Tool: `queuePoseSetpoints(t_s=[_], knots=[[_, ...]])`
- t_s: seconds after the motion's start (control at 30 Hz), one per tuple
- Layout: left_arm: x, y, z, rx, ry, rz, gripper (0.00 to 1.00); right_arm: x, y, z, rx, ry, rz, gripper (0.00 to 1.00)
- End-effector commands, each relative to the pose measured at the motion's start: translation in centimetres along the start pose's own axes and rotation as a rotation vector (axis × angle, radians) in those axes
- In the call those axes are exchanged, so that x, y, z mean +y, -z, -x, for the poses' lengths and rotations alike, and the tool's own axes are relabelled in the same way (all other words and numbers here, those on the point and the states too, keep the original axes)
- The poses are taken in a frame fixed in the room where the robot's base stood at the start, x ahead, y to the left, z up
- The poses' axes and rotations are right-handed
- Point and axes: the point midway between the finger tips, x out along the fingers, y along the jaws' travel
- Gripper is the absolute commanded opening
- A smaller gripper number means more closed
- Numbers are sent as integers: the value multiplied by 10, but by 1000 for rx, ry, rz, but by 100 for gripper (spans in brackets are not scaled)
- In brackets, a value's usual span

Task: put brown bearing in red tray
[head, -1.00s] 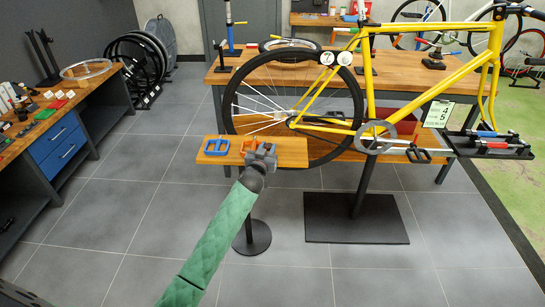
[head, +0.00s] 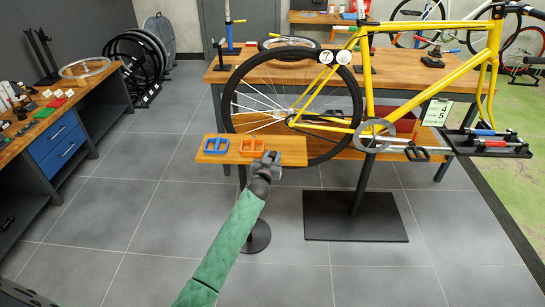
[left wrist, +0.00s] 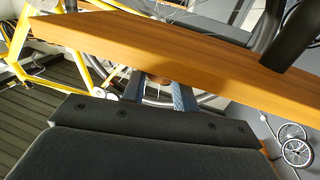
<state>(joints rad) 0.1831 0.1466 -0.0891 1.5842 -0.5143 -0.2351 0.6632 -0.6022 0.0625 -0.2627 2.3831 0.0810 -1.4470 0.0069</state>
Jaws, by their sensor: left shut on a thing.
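My left gripper (head: 271,158) is over the right part of the small wooden shelf, just right of an orange-red open tray (head: 251,147). In the left wrist view its two fingers (left wrist: 158,92) are close to the shelf's edge. A small brown thing (left wrist: 164,83), likely the brown bearing, shows between the fingers, mostly hidden. The gripper is shut on it. The bearing cannot be made out in the head view. A blue open tray (head: 215,145) stands left of the orange-red one. My right gripper is not in view.
The wooden shelf (head: 290,150) stands on a post, with the bicycle's rear wheel (head: 233,110) right behind it. The yellow bicycle (head: 370,80) and its stand base (head: 355,216) are to the right. A workbench (head: 60,125) is at left. The floor between is clear.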

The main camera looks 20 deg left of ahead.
Motion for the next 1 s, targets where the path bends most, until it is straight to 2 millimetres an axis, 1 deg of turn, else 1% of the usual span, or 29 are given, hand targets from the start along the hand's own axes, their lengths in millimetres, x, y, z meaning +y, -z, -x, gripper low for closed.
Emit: queuePoseSetpoints(t_s=[0.03,0.07,0.1,0.17,0.43,0.53,0.57,0.67,0.77,1.0], knots=[[0,-2,0,0,0,0,8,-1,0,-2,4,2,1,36],[0,-2,0,0,0,0,31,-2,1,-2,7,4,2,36],[0,-1,0,0,0,0,39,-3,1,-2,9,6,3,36],[0,-2,0,0,0,0,51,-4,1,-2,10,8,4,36],[0,-1,0,0,0,0,51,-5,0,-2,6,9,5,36],[0,3,0,0,0,0,51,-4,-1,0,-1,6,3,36],[0,0,3,0,0,0,51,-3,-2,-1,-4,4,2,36],[0,0,13,-1,0,-1,51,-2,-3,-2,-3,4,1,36],[0,-1,29,-1,0,0,51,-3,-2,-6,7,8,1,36],[0,-1,72,-1,0,0,51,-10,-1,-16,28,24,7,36]])
